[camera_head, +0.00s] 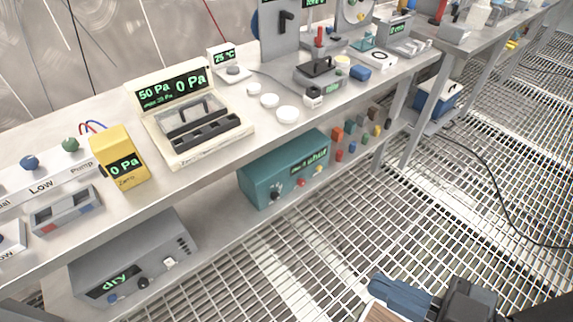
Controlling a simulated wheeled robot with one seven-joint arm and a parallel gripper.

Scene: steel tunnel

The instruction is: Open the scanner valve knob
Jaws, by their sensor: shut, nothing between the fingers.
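I cannot tell for sure which part is the scanner valve knob. At the left end of the bench, a blue round knob (30,162) and a green round knob (69,145) stand on a panel labelled "Low" and "Pump". A yellow gauge (121,160) beside them reads 0 Pa. A cream open case (222,134) to its right reads 50 Pa and 0 Pa. My gripper (376,284) is at the bottom right, over the grating. Its blue fingers look shut and empty, well away from the bench and the knobs.
The long steel bench (215,165) carries several instruments and white round dishes. On its lower shelf are a teal box (262,180) and a grey box (118,268) reading "dry". A blue-and-white cooler (437,98) and a black cable lie further right. The grating floor (400,220) in front is mostly clear.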

